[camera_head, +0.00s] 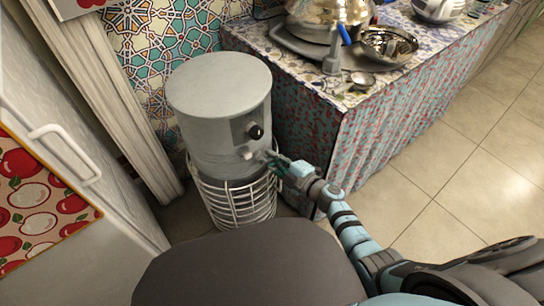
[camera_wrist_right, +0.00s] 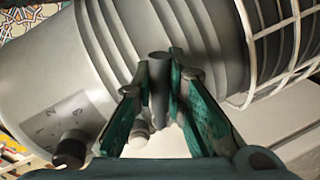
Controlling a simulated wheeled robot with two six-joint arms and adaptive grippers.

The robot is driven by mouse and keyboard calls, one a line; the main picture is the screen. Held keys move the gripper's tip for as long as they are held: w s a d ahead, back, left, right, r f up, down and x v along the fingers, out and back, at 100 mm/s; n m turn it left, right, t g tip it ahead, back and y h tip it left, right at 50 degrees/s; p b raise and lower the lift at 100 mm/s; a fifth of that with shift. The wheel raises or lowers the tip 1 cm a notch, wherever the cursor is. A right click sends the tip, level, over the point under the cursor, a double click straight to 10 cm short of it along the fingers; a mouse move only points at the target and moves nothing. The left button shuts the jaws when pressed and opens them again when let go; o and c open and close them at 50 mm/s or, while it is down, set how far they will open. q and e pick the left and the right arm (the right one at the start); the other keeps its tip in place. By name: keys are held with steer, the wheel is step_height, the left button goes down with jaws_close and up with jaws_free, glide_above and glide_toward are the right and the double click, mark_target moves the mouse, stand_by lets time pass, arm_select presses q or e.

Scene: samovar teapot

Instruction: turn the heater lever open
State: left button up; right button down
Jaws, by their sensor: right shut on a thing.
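The heater (camera_head: 215,105) is a grey upright cylinder standing in the middle of the head view. It has a dark panel with a black knob (camera_head: 255,131) on its side. My right gripper (camera_head: 266,157) reaches in from the right, low on the heater's front. In the right wrist view, its green fingers (camera_wrist_right: 162,88) are shut on a short grey post, the heater lever (camera_wrist_right: 158,72). A small pale knob (camera_wrist_right: 138,137) sits beside the left finger, and the black knob (camera_wrist_right: 70,148) with its dial is further left. The lever's exact angle is hard to tell. My left gripper is out of view.
A white cabinet (camera_head: 75,155) is at the left. Tiled floor is free at right.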

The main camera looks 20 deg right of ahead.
steer(key=n, duration=0.1)
steer(key=r+n+p, duration=0.1)
steer(key=shift+w+d+n+h, duration=0.1)
steer(key=shift+d+n+h, duration=0.05)
steer(key=shift+n+h, duration=0.2)
arm_select(q)
steer(key=shift+s+a+r, duration=0.15)
steer(key=shift+s+r, duration=0.15)
steer(key=shift+s, duration=0.2)
steer(key=shift+s+a+r, duration=0.1)
steer(key=shift+s+r, duration=0.15)
steer(key=shift+s, duration=0.25)
arm_select(e)
steer(key=shift+r+n, duration=0.25)
steer(key=shift+n, duration=0.3)
steer(key=shift+h, duration=0.35)
steer(key=c, duration=1.6)
jaws_free()
arm_select(q)
steer(key=shift+w, duration=0.1)
